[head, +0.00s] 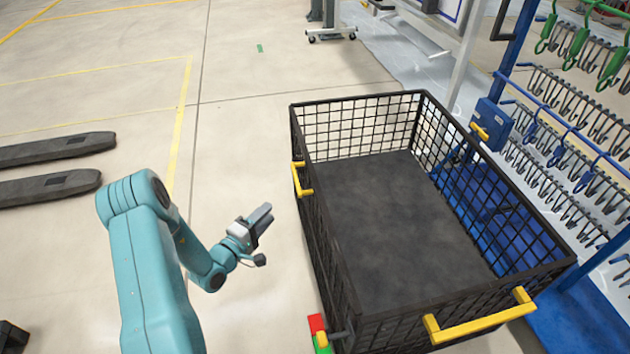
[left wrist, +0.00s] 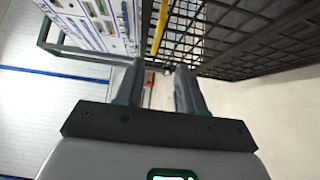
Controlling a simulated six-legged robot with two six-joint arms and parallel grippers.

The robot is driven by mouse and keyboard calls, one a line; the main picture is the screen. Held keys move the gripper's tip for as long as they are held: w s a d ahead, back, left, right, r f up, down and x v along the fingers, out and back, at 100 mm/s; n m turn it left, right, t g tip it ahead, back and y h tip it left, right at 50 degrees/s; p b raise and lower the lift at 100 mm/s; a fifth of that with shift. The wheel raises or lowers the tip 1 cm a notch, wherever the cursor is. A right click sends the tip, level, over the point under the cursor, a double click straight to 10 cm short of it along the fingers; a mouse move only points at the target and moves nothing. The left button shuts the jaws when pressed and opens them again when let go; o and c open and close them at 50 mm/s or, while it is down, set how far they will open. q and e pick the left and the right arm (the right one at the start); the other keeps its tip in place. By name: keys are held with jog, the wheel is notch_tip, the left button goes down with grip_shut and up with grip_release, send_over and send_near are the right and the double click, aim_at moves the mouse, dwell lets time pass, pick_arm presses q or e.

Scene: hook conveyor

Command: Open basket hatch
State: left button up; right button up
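The black wire-mesh basket (head: 345,270) stands at the right of the head view, empty, with a dark grey floor. A yellow handle (head: 302,180) is on its left side wall and another (head: 480,318) on its front wall. I cannot tell which wall holds the hatch. My left gripper (head: 262,218) is in the air left of the basket, apart from it. In the left wrist view its two fingers (left wrist: 159,78) stand apart with nothing between them. A yellow bar (left wrist: 160,28) and the basket mesh (left wrist: 225,35) show beyond the fingertips. My right gripper is out of view.
A red and green block (head: 318,330) sits at the basket's lower left corner. A blue rack (head: 515,45) with rows of hooks (head: 560,150) stands on the right. Dark forks (head: 50,188) lie at far left.

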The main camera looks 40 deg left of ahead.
aim_at(296, 178)
pick_arm(q)
jog(key=shift+y, duration=0.3)
jog(key=w, duration=0.5)
jog(key=w+a+b, duration=0.1)
jog(key=w, duration=0.4)
jog(key=w+a+b, duration=0.1)
jog(key=w, duration=0.5)
jog(key=shift+a+r, duration=0.1)
jog(key=shift+a, duration=0.1)
grip_shut()
